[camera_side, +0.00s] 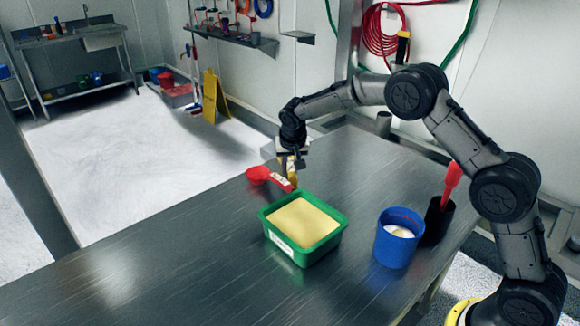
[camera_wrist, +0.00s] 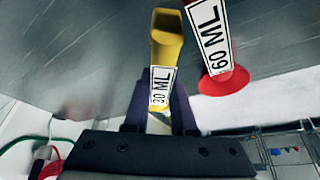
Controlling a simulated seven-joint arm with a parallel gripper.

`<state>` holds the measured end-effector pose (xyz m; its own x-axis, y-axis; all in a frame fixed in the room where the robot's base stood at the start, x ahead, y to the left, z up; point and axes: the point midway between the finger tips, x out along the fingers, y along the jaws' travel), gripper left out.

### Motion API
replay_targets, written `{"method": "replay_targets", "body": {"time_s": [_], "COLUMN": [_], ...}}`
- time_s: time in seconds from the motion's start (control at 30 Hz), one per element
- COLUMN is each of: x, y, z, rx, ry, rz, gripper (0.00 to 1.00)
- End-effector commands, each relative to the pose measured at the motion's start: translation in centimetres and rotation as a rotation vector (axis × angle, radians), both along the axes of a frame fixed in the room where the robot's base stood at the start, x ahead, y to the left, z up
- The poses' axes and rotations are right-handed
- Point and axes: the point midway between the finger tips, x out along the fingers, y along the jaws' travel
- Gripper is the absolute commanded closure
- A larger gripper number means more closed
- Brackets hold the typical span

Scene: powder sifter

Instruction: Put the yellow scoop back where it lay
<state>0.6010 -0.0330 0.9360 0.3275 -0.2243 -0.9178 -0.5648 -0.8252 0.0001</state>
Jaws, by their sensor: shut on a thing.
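The yellow scoop (camera_wrist: 167,42), labelled 30 ML, is between the fingers of my gripper (camera_wrist: 160,115) in the wrist view. My gripper is shut on its handle. In the side view my gripper (camera_side: 290,168) is low at the far side of the steel table, behind the green tub. The yellow scoop (camera_side: 293,180) shows only as a small piece below the fingers. I cannot tell whether it touches the table. The red scoop (camera_side: 258,174), labelled 60 ML, lies beside it; its bowl also shows in the wrist view (camera_wrist: 225,82).
A green tub (camera_side: 271,236) of pale yellow powder stands just in front of the scoops. A blue container (camera_side: 396,250) with white contents and a black holder (camera_side: 437,220) with a red-handled tool stand to the right. The left part of the table (camera_side: 150,265) is clear.

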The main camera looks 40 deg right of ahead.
Motion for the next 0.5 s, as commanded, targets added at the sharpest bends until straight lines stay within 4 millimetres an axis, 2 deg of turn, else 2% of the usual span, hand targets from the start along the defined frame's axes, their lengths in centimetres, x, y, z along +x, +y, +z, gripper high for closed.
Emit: {"method": "replay_targets", "body": {"time_s": [0.5], "x": [0.02], "y": [-0.02], "z": [-0.72], "rx": [0.000], "ry": [0.000], "rz": [0.000], "gripper": [1.00]}}
